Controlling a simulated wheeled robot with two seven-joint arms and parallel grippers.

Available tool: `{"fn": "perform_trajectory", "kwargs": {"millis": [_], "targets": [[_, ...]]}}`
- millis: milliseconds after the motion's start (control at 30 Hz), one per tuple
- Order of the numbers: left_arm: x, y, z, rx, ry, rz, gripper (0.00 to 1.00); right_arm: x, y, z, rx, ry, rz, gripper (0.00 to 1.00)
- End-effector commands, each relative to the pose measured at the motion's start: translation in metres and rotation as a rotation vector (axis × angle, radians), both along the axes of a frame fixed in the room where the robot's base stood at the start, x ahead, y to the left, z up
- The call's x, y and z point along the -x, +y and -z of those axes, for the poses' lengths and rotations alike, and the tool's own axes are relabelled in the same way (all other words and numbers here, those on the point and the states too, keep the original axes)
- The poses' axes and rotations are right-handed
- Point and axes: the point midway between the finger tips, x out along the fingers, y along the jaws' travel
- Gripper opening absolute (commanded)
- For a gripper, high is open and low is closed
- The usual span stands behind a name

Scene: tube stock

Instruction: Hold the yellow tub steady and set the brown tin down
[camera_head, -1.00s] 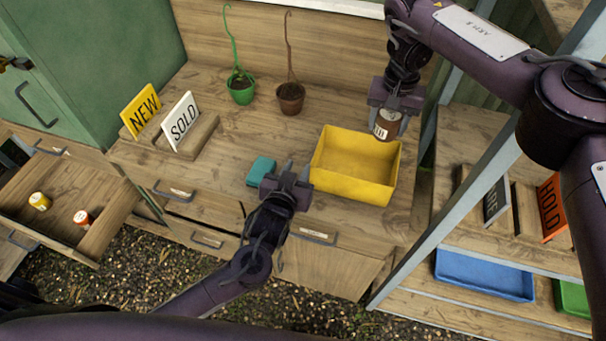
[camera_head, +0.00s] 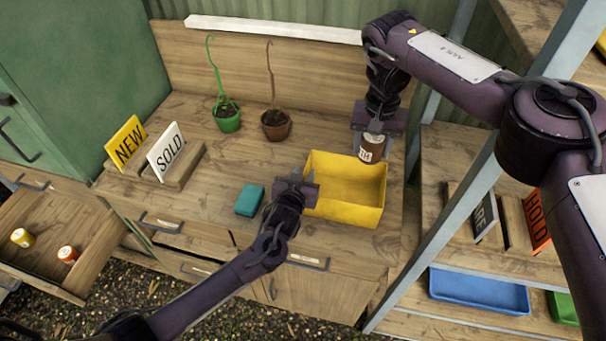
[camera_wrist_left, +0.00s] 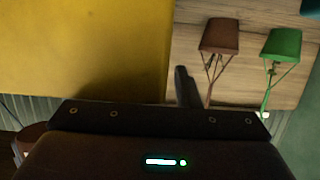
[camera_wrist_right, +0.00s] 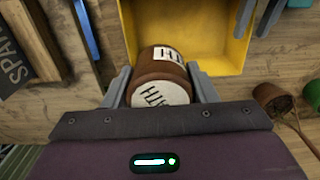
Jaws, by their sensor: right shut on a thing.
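The yellow tub (camera_head: 340,213) stands on the bench near its front edge and looks empty inside. My left gripper (camera_head: 303,177) is at the tub's left wall, with its fingers apart. In the left wrist view the tub (camera_wrist_left: 80,50) fills the left side, one finger shows just beside it and the other is hidden. My right gripper (camera_head: 376,131) is shut on the brown tin (camera_head: 371,148), which has a white lettered label. It holds the tin above the tub's back right corner. In the right wrist view the tin (camera_wrist_right: 160,68) sits between both fingers.
A teal block (camera_head: 250,199) lies left of the tub. Green (camera_head: 228,122) and brown (camera_head: 276,128) plant pots stand behind. NEW (camera_head: 127,143) and SOLD (camera_head: 166,150) signs stand at the left. An open drawer (camera_head: 85,262) holds two small tins. A shelf upright (camera_head: 445,240) rises at the right.

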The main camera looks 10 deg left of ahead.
Motion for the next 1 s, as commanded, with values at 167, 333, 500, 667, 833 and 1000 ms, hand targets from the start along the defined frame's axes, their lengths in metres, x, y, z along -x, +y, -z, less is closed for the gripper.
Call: {"fn": "perform_trajectory", "kwargs": {"millis": [167, 333, 500, 667, 833, 1000], "targets": [[-0.0024, -0.0007, 0.0007, 0.0, 0.0, 0.001, 0.29, -0.0001, 0.0001, -0.0004, 0.0, -0.001, 0.0, 0.25], [-0.0023, -0.0007, 0.0006, 0.0, 0.0, 0.001, 0.25, -0.0001, 0.0001, -0.0004, 0.0, -0.001, 0.0, 0.25], [-0.0022, -0.0005, 0.0006, 0.0, 0.0, 0.001, 0.03, -0.0001, 0.0001, -0.0004, 0.0, -0.001, 0.0, 0.25], [-0.0022, -0.0005, 0.0006, 0.0, 0.0, 0.001, 0.0, -0.0001, 0.0001, -0.0004, 0.0, 0.0, 0.0, 0.25], [-0.0021, -0.0005, 0.0007, 0.0, 0.0, 0.001, 0.0, -0.0001, 0.0001, 0.0, 0.0, -0.001, -0.011, 0.25], [-0.0021, -0.0005, 0.0007, 0.0, 0.0, 0.001, 0.0, 0.001, -0.0002, 0.0053, 0.002, -0.001, -0.167, 0.25]]}}
